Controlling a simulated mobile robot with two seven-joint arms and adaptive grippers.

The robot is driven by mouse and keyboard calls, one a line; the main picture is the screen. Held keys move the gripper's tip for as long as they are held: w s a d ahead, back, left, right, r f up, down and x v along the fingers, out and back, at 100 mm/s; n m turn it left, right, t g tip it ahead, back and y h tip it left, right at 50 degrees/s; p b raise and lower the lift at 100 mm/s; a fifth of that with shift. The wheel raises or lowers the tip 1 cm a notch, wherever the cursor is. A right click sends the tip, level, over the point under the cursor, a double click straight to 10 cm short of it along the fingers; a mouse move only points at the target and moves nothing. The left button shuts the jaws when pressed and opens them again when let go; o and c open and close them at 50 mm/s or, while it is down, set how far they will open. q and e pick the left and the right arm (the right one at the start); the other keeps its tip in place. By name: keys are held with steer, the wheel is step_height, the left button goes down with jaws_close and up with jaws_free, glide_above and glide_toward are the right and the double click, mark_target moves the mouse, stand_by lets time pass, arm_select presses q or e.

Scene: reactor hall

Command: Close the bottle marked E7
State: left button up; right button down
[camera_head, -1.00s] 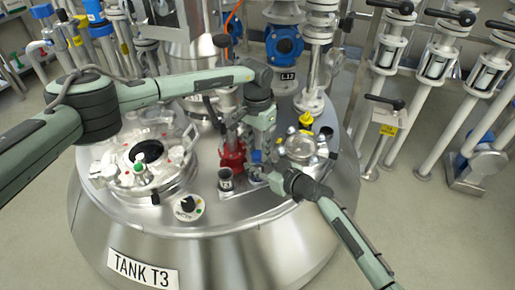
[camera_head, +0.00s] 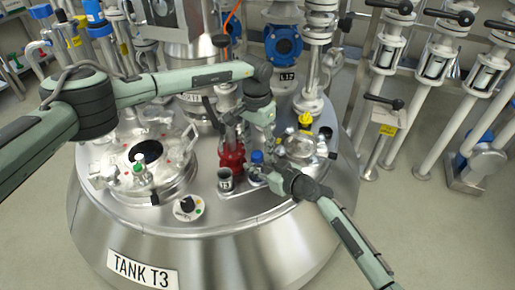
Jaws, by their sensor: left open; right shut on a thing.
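A small bottle with a blue cap (camera_head: 257,157) stands upright on the metal tank top (camera_head: 230,212), right of a red fitting. No E7 marking is readable at this size. My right gripper (camera_head: 265,171) reaches in from the lower right and is shut at the bottle's body, below the cap; its fingertips are partly hidden. The cap sits on top of the bottle; how tightly it is seated I cannot tell. My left gripper (camera_head: 262,127) points down above and slightly behind the blue cap, open and apart from it.
The red fitting (camera_head: 232,157) and a dark-topped cup (camera_head: 225,180) stand left of the bottle. A yellow-capped item (camera_head: 305,122) stands to its right. A green-capped bottle (camera_head: 140,172) is by the round hatch at left. A black knob (camera_head: 187,204) sits near the front.

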arm_select(q)
step_height(320, 180, up, 3)
steer(key=shift+r, duration=0.2)
steer(key=shift+c, duration=0.3)
